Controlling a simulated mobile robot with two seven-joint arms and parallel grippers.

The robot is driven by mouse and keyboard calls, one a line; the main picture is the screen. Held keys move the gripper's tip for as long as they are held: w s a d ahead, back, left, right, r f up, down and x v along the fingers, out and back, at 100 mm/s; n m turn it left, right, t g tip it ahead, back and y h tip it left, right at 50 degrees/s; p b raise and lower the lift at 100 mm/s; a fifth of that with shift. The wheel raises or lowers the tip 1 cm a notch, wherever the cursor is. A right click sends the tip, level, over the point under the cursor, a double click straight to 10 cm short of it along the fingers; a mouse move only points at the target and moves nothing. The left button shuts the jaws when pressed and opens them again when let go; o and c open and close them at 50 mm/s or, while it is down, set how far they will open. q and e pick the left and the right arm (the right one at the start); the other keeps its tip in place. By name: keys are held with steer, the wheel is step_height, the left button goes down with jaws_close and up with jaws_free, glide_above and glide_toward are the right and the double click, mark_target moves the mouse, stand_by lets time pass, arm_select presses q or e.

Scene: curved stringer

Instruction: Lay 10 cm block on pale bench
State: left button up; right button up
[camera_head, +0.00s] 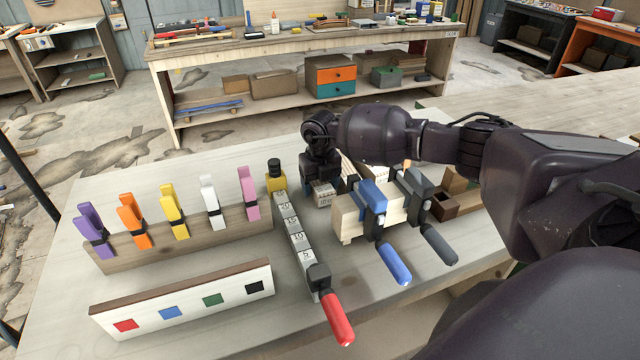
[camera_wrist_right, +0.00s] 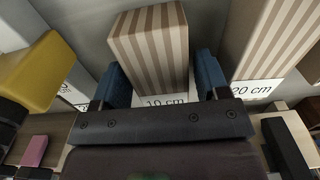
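The 10 cm block (camera_wrist_right: 150,50), a beige and brown striped block, stands by a white label reading "10 cm" in the right wrist view. My right gripper (camera_wrist_right: 160,75) has its two blue fingers apart, one on each side of this block. A gap shows between block and right finger; contact on the left is unclear. In the head view my right gripper (camera_head: 320,172) points down at the back of the pale bench (camera_head: 190,275), and its fingers and the block are mostly hidden there. My left gripper is not in view.
A striped 20 cm block (camera_wrist_right: 272,40) stands right of the gripper. A long ruler-marked clamp (camera_head: 296,238), a wooden block with a blue clamp (camera_head: 372,196) and a grey clamp (camera_head: 418,196) are close by. Coloured clips stand on a rack (camera_head: 190,240) at left.

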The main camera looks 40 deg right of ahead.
steer(key=shift+o, duration=0.6)
steer(key=shift+r, duration=0.1)
steer(key=shift+r, duration=0.2)
step_height(320, 180, up, 12)
steer(key=shift+b, duration=0.3)
steer(key=shift+f, duration=0.15)
